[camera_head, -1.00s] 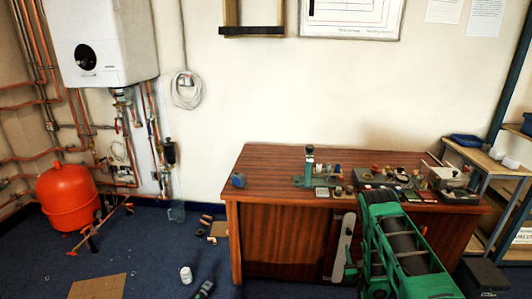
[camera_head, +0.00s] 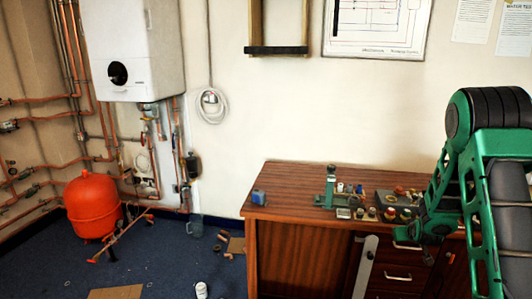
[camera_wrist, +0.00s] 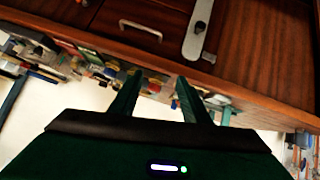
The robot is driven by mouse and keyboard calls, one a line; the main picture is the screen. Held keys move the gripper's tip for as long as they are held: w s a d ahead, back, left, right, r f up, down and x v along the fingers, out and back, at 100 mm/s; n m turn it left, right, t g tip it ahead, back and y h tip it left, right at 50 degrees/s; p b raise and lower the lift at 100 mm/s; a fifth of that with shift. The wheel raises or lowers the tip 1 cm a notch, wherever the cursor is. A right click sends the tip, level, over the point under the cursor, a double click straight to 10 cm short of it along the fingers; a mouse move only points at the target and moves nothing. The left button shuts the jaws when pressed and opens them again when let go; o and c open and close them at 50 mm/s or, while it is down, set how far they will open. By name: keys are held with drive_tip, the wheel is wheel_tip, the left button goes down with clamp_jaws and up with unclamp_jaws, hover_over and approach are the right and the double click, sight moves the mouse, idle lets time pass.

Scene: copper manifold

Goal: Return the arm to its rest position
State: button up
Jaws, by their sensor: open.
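My green and black arm (camera_head: 490,170) is raised and bent at the right of the head view, in front of the desk's right part. My gripper (camera_wrist: 157,88) shows in the wrist view with its two dark green fingers apart and nothing held between them. In the head view the arm's lower end hangs in front of the desk's front edge, and I cannot make out the fingertips there. The wooden desk (camera_head: 290,188) stands against the wall; the arm hides its right end.
Small fittings and a green vise (camera_head: 329,187) stand on the desk top. A pale metal strip (camera_head: 365,268) hangs at its front, by drawers with a handle (camera_head: 397,277). A red tank (camera_head: 93,205) and copper pipes are at left.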

drive_tip(key=s+r+m+g, duration=0.1)
drive_tip(key=s+r+g, duration=0.2)
drive_tip(key=s+r, duration=0.6)
drive_tip(key=s+a+r+m+g+y, duration=0.1)
drive_tip(key=s+a+r+g, duration=0.1)
drive_tip(key=s, duration=1.1)
drive_tip(key=s+a+r+m+g+y, duration=0.1)
drive_tip(key=s+a+r, duration=0.3)
drive_tip(key=s, duration=0.9)
drive_tip(key=s+a+r+m+g+y, duration=0.1)
drive_tip(key=s+a, duration=0.4)
drive_tip(key=s, duration=0.8)
wheel_tip(320, 180, up, 3)
drive_tip(key=m+g, duration=0.1)
drive_tip(key=g, duration=0.1)
drive_tip(key=shift+s+f+g+y, duration=0.15)
drive_tip(key=shift+s+g+y, duration=0.15)
drive_tip(key=shift+s, duration=0.1)
